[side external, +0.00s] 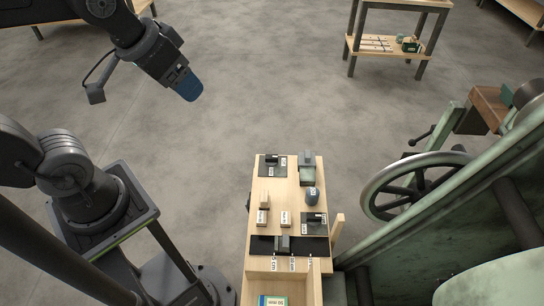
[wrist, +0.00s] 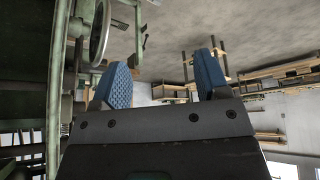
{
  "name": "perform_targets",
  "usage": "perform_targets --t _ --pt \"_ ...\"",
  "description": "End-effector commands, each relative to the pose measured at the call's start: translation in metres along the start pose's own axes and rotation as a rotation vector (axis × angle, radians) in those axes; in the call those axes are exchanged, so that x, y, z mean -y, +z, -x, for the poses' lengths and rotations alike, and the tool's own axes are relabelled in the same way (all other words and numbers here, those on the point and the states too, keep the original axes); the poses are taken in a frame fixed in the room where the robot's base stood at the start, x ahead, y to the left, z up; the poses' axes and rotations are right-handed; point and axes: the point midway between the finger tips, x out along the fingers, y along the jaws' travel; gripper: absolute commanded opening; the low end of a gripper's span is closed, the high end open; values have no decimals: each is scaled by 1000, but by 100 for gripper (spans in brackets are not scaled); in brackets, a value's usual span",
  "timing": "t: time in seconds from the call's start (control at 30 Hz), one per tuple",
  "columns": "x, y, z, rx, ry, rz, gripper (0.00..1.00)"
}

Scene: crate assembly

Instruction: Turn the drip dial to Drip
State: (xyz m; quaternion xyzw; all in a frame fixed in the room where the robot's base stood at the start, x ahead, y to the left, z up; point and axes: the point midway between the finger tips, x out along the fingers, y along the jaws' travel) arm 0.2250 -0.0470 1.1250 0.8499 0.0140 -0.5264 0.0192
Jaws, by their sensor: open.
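My gripper (side external: 188,86) is high at the upper left of the side view, well away from the bench and apart from everything. In the wrist view its two blue fingers (wrist: 163,80) stand wide apart with nothing between them. The drip dial cannot be made out for certain, since the labels are too small to read. A dark round knob-like thing (side external: 312,196) stands on the right of the wooden bench (side external: 255,228). Dark plates with small labelled parts lie at the back left (side external: 272,163) and at the right (side external: 314,224). The wrist view does not show the bench top.
A black strip with a grey block (side external: 283,243) crosses the bench's front. Small labelled blocks (side external: 285,218) stand mid-bench. A green machine with a handwheel (side external: 420,187) stands close on the right.

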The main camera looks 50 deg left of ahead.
Motion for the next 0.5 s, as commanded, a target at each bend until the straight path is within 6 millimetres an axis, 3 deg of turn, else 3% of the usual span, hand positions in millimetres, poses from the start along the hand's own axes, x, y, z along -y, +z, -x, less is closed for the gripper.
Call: perform_targets --t 0.27,0.5 --pt "7 -73 -57 120 -26 177 72" --pt "18 -120 -139 216 -60 339 72"
